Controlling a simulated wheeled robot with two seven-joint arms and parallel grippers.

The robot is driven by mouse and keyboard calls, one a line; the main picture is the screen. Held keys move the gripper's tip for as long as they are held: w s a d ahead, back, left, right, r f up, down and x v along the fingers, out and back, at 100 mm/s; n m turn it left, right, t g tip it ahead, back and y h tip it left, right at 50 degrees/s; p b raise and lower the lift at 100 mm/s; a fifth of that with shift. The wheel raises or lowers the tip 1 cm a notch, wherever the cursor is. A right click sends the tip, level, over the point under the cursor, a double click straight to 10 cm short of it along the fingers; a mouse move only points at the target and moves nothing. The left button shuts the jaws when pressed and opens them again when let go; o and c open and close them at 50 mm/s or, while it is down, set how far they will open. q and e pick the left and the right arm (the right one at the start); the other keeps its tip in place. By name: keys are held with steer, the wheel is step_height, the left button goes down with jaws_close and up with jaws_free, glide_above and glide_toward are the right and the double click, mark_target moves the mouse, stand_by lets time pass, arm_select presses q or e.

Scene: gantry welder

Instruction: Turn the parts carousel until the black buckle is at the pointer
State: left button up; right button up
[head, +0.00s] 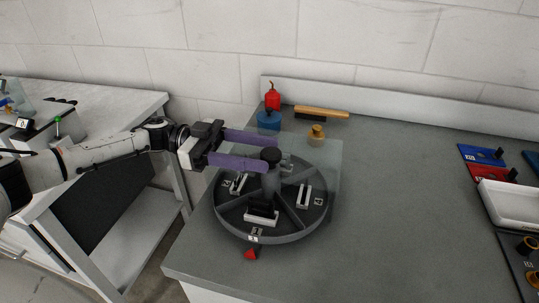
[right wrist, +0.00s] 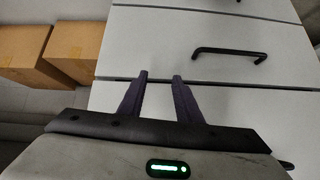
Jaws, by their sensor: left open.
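The round dark parts carousel (head: 314,220) stands on the grey worktop, with divided compartments and a central post topped by a black knob (head: 271,154). A red pointer (head: 250,254) lies at its front edge. The compartment nearest the pointer holds a black item in a pale holder (head: 262,216); I cannot tell whether it is the black buckle. Pale holders show in the left and right compartments; the rear is partly hidden. My left gripper (head: 268,156) is open, its purple fingers at the knob; contact is unclear. My right gripper (right wrist: 160,75) is open and empty before drawer fronts.
A clear panel (head: 326,160) stands behind the carousel. A red bottle (head: 272,98), blue item (head: 268,120), brass weight (head: 316,132) and wooden-handled brush (head: 322,112) are behind. A white tray (head: 510,203) is at right. The middle right worktop is clear.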

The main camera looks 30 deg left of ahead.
arm_select(q)
steer(key=b+v, duration=0.1)
steer(key=v, duration=0.6)
steer(key=shift+a, duration=0.25)
